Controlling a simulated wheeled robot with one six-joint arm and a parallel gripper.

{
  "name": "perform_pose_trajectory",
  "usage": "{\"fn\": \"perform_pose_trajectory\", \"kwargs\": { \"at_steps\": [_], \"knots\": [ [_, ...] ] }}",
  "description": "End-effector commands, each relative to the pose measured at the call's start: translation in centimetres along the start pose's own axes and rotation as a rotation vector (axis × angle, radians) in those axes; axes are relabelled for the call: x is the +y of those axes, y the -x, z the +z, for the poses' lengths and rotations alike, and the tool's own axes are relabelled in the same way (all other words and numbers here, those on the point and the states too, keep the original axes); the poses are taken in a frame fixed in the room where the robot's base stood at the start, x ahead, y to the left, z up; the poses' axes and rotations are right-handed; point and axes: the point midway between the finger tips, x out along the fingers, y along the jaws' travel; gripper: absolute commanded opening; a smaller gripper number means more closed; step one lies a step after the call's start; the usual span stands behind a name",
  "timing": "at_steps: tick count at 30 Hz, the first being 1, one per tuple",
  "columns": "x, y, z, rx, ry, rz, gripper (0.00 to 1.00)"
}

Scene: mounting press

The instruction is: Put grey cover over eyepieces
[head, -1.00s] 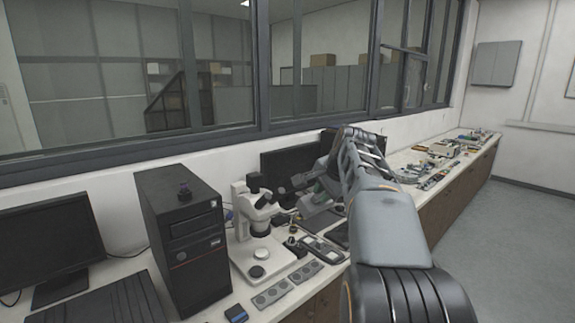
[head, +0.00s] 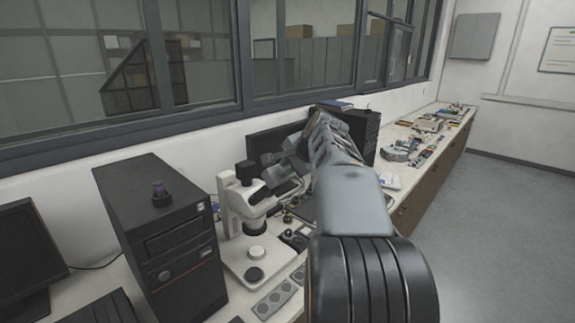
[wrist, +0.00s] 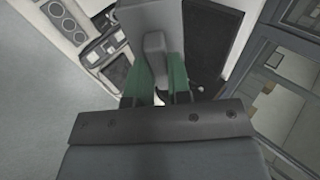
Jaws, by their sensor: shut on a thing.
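A white microscope (head: 231,203) stands on the bench right of a black computer tower. Its eyepiece end points right, toward my gripper; the eyepieces are small and partly hidden there. My gripper (wrist: 157,80) has green fingers, shut on the narrow grip of a grey cover (wrist: 188,22) in the wrist view.
The black tower (head: 160,235) stands close left of the microscope, with a small dark object (head: 161,195) on top. A monitor (head: 275,140) is behind my gripper. Grey round-holed plates (head: 277,299) lie in front of the microscope. More parts crowd the bench at the right.

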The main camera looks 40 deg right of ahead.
Motion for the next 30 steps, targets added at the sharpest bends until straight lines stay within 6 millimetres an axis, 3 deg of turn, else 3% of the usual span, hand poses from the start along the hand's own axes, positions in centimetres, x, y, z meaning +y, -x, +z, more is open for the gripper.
{"fn": "perform_pose_trajectory", "kwargs": {
  "at_steps": [9, 15, 30],
  "knots": [
    [1.6, -3.3, 0.3, 0.002, -0.004, 0.002, 0.0],
    [1.4, -4.9, 0.7, 0.0, -0.002, 0.002, 0.0],
    [1.3, -6.8, 1.0, 0.0, 0.0, 0.001, 0.0]
  ]
}}
